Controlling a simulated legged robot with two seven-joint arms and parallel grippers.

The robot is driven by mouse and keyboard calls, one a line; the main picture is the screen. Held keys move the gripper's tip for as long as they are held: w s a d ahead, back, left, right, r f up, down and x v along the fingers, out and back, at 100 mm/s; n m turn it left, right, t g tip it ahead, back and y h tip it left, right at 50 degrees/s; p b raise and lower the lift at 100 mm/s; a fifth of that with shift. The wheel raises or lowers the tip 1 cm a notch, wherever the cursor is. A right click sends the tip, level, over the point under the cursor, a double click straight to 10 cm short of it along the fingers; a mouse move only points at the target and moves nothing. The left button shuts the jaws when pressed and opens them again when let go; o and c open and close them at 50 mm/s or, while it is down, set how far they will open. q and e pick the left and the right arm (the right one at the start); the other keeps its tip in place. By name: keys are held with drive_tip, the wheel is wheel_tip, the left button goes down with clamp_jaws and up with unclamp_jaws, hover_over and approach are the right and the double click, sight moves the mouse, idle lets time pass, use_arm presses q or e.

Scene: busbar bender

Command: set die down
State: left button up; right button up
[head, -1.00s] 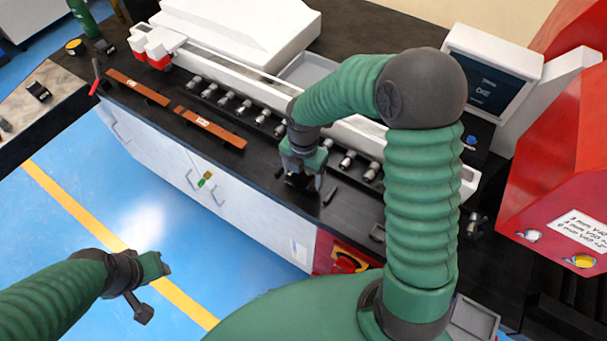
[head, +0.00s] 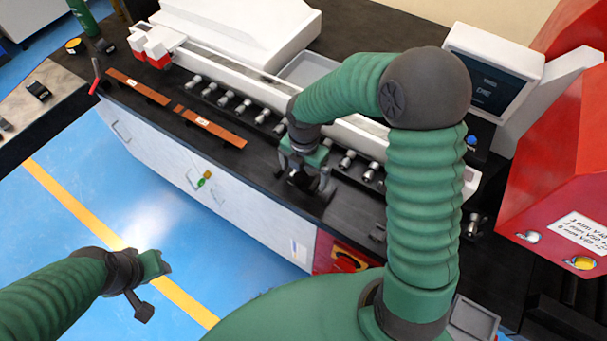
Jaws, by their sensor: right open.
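My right gripper (head: 306,181) points down over the black bench top, near its front edge. Its fingers are spread. A small dark die (head: 297,178) shows between them, low at the bench top; it is partly hidden by the gripper, and I cannot tell whether a finger touches it. My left gripper (head: 154,288) is over the blue floor at the lower left, away from the bench, with its fingers apart and nothing between them.
A row of several silver-topped dies (head: 225,98) stands behind, along the white machine (head: 240,30). Two copper bars (head: 215,129) lie to the left on the bench (head: 262,165). A screen (head: 492,75) and a red machine (head: 560,150) stand right.

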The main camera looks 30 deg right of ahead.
sight(304, 184)
wheel_tip(304, 184, up, 10)
drive_tip(key=r, duration=0.1)
drive_tip(key=s+a+f+m+t, duration=0.1)
drive_tip(key=s+f+m, duration=0.2)
drive_tip(key=m, duration=0.9)
drive_tip(key=s+a+f+m+t, duration=0.1)
drive_tip(key=s+f+m, duration=0.2)
drive_tip(key=s+m, duration=0.4)
drive_tip(key=m, duration=0.5)
drive_tip(key=shift+t, duration=0.3)
